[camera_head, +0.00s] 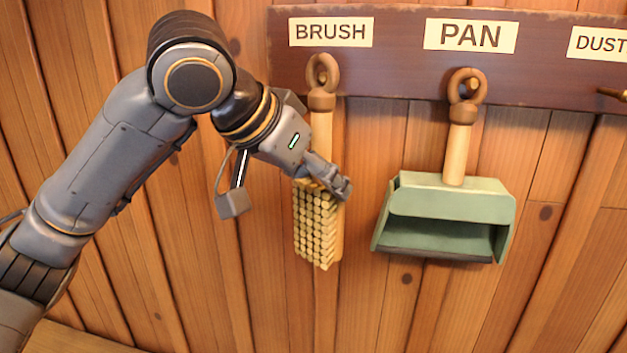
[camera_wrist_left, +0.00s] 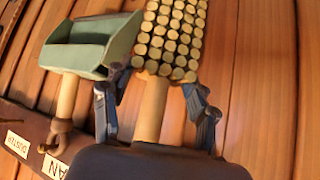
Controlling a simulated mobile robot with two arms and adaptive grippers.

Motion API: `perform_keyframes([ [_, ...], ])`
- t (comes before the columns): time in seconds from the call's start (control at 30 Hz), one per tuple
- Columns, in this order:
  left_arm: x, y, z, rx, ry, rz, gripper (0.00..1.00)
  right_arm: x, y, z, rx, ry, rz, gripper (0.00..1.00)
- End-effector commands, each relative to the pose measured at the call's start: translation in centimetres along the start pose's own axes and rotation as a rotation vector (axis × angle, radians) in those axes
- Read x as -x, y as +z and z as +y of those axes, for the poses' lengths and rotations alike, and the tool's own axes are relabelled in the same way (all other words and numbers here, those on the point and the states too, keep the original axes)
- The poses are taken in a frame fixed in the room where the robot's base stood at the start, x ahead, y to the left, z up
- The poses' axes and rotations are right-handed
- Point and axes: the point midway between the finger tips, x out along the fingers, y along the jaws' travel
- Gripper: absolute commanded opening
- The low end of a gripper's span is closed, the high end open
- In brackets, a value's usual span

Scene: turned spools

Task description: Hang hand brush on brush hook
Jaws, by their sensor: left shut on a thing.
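The hand brush (camera_head: 318,225) hangs upright against the rack, bristle head down, with pale round bristle tufts and a wooden handle. Its brown ring (camera_head: 322,70) is at the top, in front of the board just under the BRUSH label (camera_head: 331,32). The brush hook does not show clearly, so I cannot tell whether the ring is around it. My left gripper (camera_head: 335,186) is shut on the brush where the handle meets the head. In the left wrist view its fingers (camera_wrist_left: 157,108) lie on both sides of the brush, whose tufts (camera_wrist_left: 170,40) show above.
A green dustpan (camera_head: 450,198) hangs to the right, its ring around a peg under the PAN label (camera_head: 470,36). A dark board (camera_head: 400,75) carries the labels. An empty peg (camera_head: 612,94) is at the far right, under a partly cut-off DUST label. The wooden wall is bare below.

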Motion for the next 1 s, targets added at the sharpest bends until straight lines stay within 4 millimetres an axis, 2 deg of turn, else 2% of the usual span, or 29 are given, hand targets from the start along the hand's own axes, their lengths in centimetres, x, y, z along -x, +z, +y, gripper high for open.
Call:
perform_keyframes([
  [0.17, -0.7, -0.8, -0.5, 0.001, 0.002, 0.002, 0.21, 0.1, 0.0, 0.0, 0.000, 0.000, 0.000, 0.00],
  [0.2, -0.8, -0.9, -0.7, 0.002, 0.001, 0.002, 0.16, 0.2, 0.0, 0.0, 0.000, 0.000, 0.000, 0.00],
  [0.37, -1.4, -1.4, -1.2, 0.001, 0.000, 0.003, 0.15, 0.4, 0.0, 0.0, -0.001, 0.000, 0.000, 0.00],
  [0.6, -2.4, -1.5, -1.6, 0.000, 0.000, 0.002, 0.15, 0.8, -0.1, 0.0, -0.001, 0.000, 0.000, 0.00],
  [1.0, -2.8, -1.4, -1.6, -0.002, 0.001, 0.002, 0.15, 1.1, -0.2, -0.3, -0.002, -0.004, 0.001, 0.00],
])
